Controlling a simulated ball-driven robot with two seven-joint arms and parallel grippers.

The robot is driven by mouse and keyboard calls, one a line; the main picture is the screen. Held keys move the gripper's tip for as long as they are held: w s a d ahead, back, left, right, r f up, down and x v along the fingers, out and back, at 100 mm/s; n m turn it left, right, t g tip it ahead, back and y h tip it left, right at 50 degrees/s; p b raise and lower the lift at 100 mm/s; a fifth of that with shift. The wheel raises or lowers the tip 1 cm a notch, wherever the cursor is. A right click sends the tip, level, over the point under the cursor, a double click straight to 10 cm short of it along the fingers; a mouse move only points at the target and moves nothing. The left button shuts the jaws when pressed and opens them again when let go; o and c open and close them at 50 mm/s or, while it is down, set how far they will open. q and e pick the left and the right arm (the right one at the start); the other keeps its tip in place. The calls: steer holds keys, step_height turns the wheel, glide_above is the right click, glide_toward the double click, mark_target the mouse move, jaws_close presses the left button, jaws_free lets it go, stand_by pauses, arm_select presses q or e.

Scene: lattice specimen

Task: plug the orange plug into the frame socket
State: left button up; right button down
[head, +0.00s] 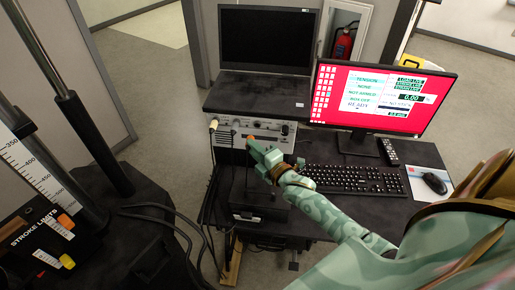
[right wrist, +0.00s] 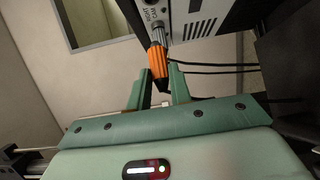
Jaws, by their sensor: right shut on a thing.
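The orange plug (right wrist: 157,62) stands between the two fingers of my right gripper (right wrist: 160,88), which is shut on it. Its grey metal nose points up at a round socket (right wrist: 153,14) on the front panel of a grey box. Nose and socket overlap in the right wrist view, and I cannot tell whether the plug is seated. In the head view my right gripper (head: 261,150) is at the left part of this panel, with a bit of the orange plug (head: 250,139) showing at its tip. My left gripper is not in view.
The grey box (head: 272,131) sits under a black monitor's shelf on the desk. A cream connector (head: 213,124) with a cable is left of it. A keyboard (head: 354,179), red-screened monitor (head: 375,95) and mouse (head: 435,183) are to the right. Dark cables hang at the left.

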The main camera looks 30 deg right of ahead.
steer(key=w+d, duration=0.1)
steer(key=w+d+b, duration=0.2)
steer(key=d, duration=0.1)
steer(key=shift+f, duration=0.35)
steer(key=shift+s+r, duration=0.1)
stand_by(0.9)
steer(key=shift+w+d, duration=0.45)
steer(key=shift+w, duration=0.1)
stand_by(1.0)
steer(key=shift+w+d+r, duration=0.1)
steer(key=shift+d, duration=0.05)
stand_by(0.5)
steer(key=c, duration=1.5)
jaws_free()
steer(key=o, duration=0.3)
steer(key=shift+w, duration=0.1)
steer(key=o, duration=0.5)
